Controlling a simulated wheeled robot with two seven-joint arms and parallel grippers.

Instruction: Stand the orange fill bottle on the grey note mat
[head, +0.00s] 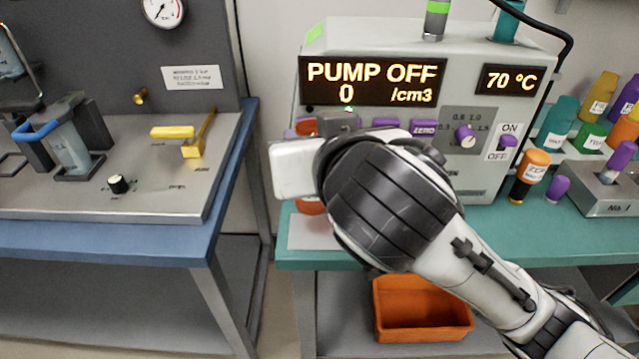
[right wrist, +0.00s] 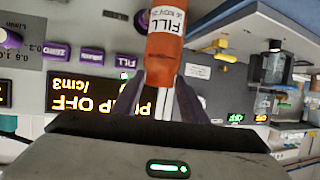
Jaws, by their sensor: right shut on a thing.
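The orange fill bottle (right wrist: 163,60), with a white FILL label, is between the fingers of my right gripper (right wrist: 172,92) in the right wrist view. That gripper is shut on it. In the head view my right gripper (head: 297,168) is in front of the pump machine's left side and hides most of the bottle; an orange part (head: 311,206) shows below it. The pale grey note mat (head: 308,237) lies at the left end of the green bench, partly behind my arm. The orange part appears over the mat; I cannot tell whether it touches. My left gripper is not in view.
The pump machine (head: 480,180), reading PUMP OFF, stands close behind my gripper. Several coloured bottles, including an orange-capped one (head: 530,174), stand on the right of the bench. An orange bin (head: 422,312) is below. A blue-edged table (head: 100,240) is at left across a gap.

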